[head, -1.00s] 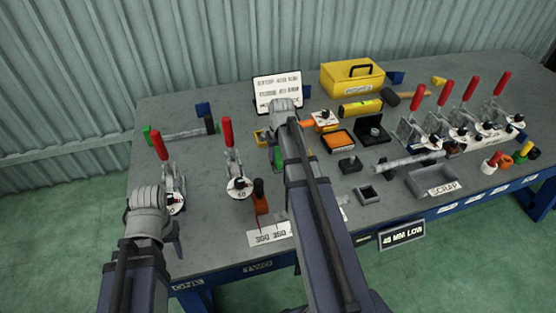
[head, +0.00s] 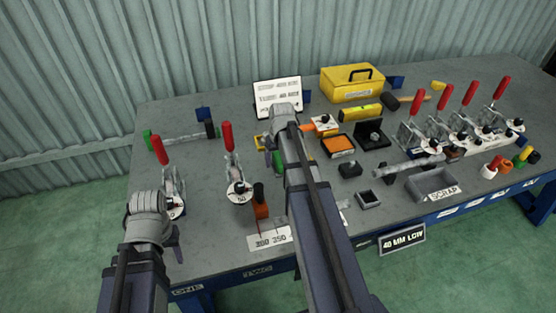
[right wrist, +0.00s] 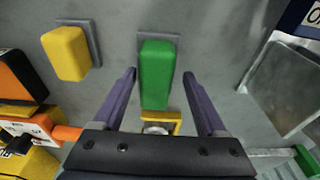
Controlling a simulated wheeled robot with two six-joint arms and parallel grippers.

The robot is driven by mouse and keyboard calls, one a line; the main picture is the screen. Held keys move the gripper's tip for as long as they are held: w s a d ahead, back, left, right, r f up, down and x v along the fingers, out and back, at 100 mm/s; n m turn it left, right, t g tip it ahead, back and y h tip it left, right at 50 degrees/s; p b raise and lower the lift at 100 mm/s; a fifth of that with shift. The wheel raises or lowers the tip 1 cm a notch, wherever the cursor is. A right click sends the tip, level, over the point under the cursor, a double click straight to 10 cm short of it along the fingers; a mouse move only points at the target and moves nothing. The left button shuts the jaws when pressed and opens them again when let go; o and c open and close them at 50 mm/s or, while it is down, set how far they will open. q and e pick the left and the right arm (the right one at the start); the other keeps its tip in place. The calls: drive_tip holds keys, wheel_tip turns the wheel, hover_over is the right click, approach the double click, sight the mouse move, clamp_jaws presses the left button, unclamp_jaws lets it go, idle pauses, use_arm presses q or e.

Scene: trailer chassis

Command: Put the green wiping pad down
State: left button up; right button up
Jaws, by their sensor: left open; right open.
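The green wiping pad (right wrist: 157,75) stands at a small grey backing on the grey bench top in the right wrist view. My right gripper (right wrist: 160,74) is open, with one finger on each side of the pad and a visible gap to both fingers. In the head view a sliver of green (head: 277,160) shows beside my right arm, which hides the rest. My left gripper (head: 176,250) is open and empty at the bench's front left edge, partly hidden by its wrist.
A yellow pad (right wrist: 66,52) stands left of the green one in the right wrist view. Red-handled clamps (head: 231,170) stand left and right on the bench. A white sign (head: 278,92), a yellow toolbox (head: 352,83) and a grey scrap tray (head: 431,184) are also there.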

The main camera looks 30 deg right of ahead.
sight(280, 162)
wheel_tip(280, 162, up, 12)
drive_tip(key=s+p, duration=0.1)
drive_tip(key=p, duration=1)
drive_tip(key=shift+s+a+p, duration=0.2)
drive_tip(key=shift+s+p, duration=0.15)
drive_tip(key=shift+s, duration=0.05)
drive_tip(key=s+a+n, duration=0.1)
drive_tip(key=a, duration=0.4)
drive_tip(key=s+a+n, duration=0.1)
drive_tip(key=s+a, duration=0.1)
drive_tip(key=a, duration=0.3)
drive_tip(key=s+a+n+g, duration=0.1)
drive_tip(key=a, duration=0.5)
drive_tip(key=shift+s+f, duration=0.15)
drive_tip(key=shift+s, duration=0.05)
drive_tip(key=s+a+n+g, duration=0.1)
drive_tip(key=s+a+n, duration=0.2)
drive_tip(key=s+a, duration=0.7)
drive_tip(key=a, duration=0.4)
drive_tip(key=shift+s+n+h, duration=0.15)
drive_tip(key=shift+n+h, duration=0.15)
drive_tip(key=shift+h, duration=0.1)
drive_tip(key=shift+o, duration=0.4)
